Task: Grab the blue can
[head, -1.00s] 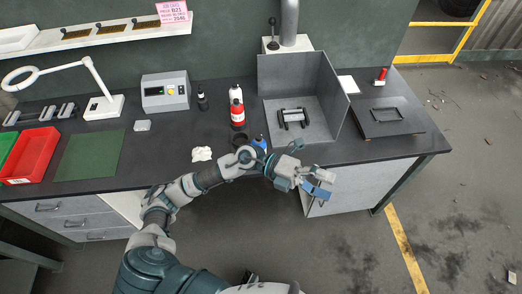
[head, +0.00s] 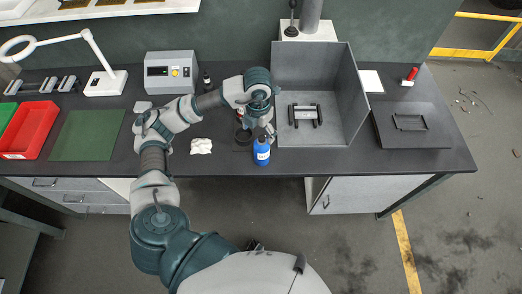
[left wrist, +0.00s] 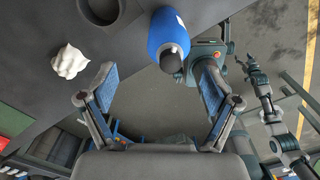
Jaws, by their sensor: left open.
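The blue can (head: 262,153), a blue bottle-like can with a dark top and a white label mark, stands upright near the front edge of the table. My left gripper (head: 268,131) is just behind and above it in the head view, partly hidden by its own arm. In the left wrist view, the open left gripper (left wrist: 155,68) has its two fingers spread apart with nothing between them. The can (left wrist: 168,32) lies just ahead of the fingertips there. My right arm (left wrist: 267,95) shows at the right of that view; its jaw state is unclear.
A crumpled white cloth (head: 201,146) lies left of the can. A dark round cup (left wrist: 102,8) is behind it. A grey open box (head: 345,110) holding a dark part stands to the right. A red tray (head: 30,130) and green mat (head: 86,135) lie left.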

